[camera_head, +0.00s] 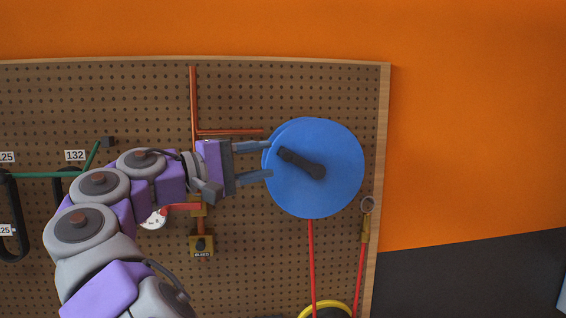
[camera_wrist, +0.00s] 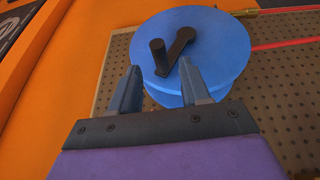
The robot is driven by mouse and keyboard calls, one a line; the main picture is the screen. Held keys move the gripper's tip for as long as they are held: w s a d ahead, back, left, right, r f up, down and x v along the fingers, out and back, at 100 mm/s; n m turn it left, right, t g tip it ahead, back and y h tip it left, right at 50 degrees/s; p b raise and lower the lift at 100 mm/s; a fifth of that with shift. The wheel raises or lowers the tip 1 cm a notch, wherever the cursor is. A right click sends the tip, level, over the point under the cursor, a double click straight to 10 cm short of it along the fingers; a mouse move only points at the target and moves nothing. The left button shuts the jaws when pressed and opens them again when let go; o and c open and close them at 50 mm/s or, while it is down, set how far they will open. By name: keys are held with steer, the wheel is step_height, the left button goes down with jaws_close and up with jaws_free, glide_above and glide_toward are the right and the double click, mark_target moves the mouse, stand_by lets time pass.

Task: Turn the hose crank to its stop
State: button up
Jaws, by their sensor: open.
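The hose reel (camera_head: 338,186) is a round blue disc on the pegboard in the head view; it also fills the upper middle of the wrist view (camera_wrist: 222,50). A black crank (camera_head: 303,164) with an upright knob sits on its face, and its arm and knob show in the wrist view (camera_wrist: 180,48). In the head view the crank runs from upper left to the reel's middle. My gripper (camera_head: 269,159) is open at the reel's left edge. Its two blue-grey fingers (camera_wrist: 158,80) point at the crank, with the knob beyond and between them. I see no contact with the crank.
A red hose (camera_head: 311,262) hangs below the reel. A brass fitting (camera_head: 365,228) hangs by a ring to the right. Copper pipe (camera_head: 193,100) and a bleed valve (camera_head: 201,244) are left, near my arm. Black belts (camera_head: 12,218) hang far left. The orange wall (camera_head: 470,120) is bare.

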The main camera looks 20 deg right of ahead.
mark_target(284, 157)
steer(key=d, duration=0.4)
steer(key=w+d, duration=0.1)
steer(key=d, duration=0.1)
steer(key=shift+r, duration=0.1)
jaws_close()
stand_by(0.3)
